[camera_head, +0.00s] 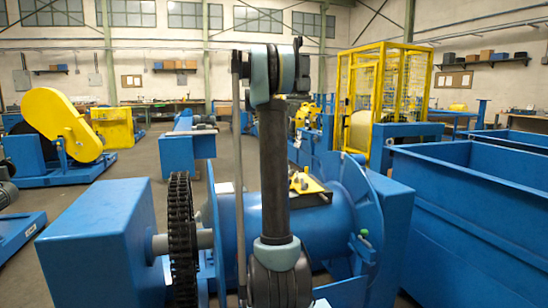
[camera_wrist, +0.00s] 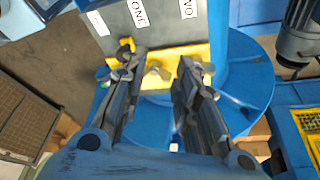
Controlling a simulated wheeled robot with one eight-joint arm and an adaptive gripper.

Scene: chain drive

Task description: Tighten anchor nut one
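My gripper (camera_wrist: 157,62) is open in the wrist view, its two dark fingers well apart over a yellow plate (camera_wrist: 176,56). A small metal nut-like piece (camera_wrist: 157,72) shows on the plate between the fingers, apart from both. Other small metal parts lie close to the left and right fingers, which partly cover them. In the head view, the yellow plate (camera_head: 308,184) sits on the blue drum (camera_head: 322,222); my arm hides my gripper there.
A large blue round flange (camera_wrist: 250,88) lies beyond the right finger. In the head view, a black chain sprocket (camera_head: 181,240) stands left of the drum, beside a blue housing (camera_head: 98,245). A blue bin (camera_head: 470,205) stands at right. Floor is open behind.

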